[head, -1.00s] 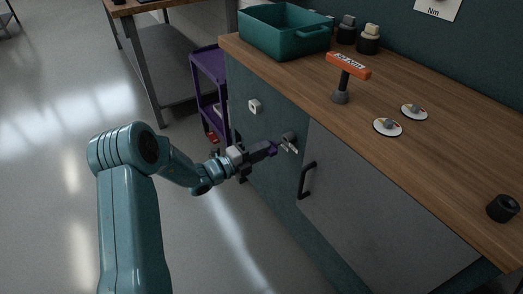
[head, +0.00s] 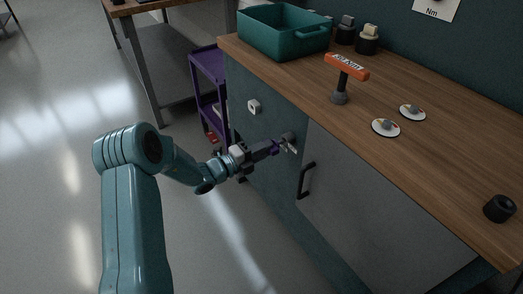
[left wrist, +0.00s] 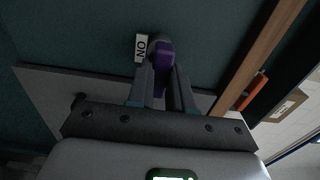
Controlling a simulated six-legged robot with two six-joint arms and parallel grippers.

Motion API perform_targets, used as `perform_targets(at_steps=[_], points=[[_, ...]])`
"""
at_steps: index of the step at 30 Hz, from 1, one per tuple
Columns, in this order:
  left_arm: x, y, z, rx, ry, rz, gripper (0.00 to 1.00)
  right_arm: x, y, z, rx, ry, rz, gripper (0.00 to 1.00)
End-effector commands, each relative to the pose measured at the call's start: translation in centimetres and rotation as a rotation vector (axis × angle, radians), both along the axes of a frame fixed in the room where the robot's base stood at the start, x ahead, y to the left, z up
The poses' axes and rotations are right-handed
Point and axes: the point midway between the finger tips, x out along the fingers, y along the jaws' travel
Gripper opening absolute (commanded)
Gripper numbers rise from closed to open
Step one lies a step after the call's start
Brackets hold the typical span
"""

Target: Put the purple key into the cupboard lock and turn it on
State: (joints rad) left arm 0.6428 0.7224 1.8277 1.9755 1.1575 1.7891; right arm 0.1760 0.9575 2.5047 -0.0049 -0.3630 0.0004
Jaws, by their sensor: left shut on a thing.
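The purple key (head: 275,147) is held in my left gripper (head: 270,149), which is shut on it in front of the cupboard front. In the left wrist view the key (left wrist: 163,58) shows between the two fingers (left wrist: 161,88), its far end at the round grey cupboard lock (left wrist: 155,38). The lock (head: 289,136) also shows in the head view, with the key's end right at it. I cannot tell how deep the key sits. My right gripper is not in view.
The grey cupboard door (head: 370,200) has a black handle (head: 306,180) just right of the lock. On the wooden worktop (head: 440,120) are a teal bin (head: 285,40), an orange-topped tool (head: 346,67) and two round discs. A purple cart (head: 207,75) stands behind.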

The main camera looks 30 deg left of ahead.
Motion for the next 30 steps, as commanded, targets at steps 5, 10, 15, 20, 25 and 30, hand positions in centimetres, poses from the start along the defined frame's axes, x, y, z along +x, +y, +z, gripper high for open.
perform_targets(at_steps=[5,10,15,20,25,30], points=[[0.5,-0.3,0.0,0.0,-0.001,-0.001,0.0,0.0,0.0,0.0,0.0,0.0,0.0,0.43],[1.0,-0.5,0.1,-0.001,-0.002,-0.001,0.0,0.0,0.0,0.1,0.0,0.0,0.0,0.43],[1.5,-0.6,0.0,-0.001,-0.001,0.0,0.0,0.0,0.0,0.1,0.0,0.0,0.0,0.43],[1.9,-0.8,0.0,-0.001,0.0,0.0,0.0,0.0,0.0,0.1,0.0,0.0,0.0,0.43],[2.4,-1.0,0.0,0.0,-0.001,-0.001,0.0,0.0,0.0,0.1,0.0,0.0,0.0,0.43],[2.7,-1.2,0.0,0.0,-0.001,-0.001,0.27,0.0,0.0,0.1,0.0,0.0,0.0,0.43]])
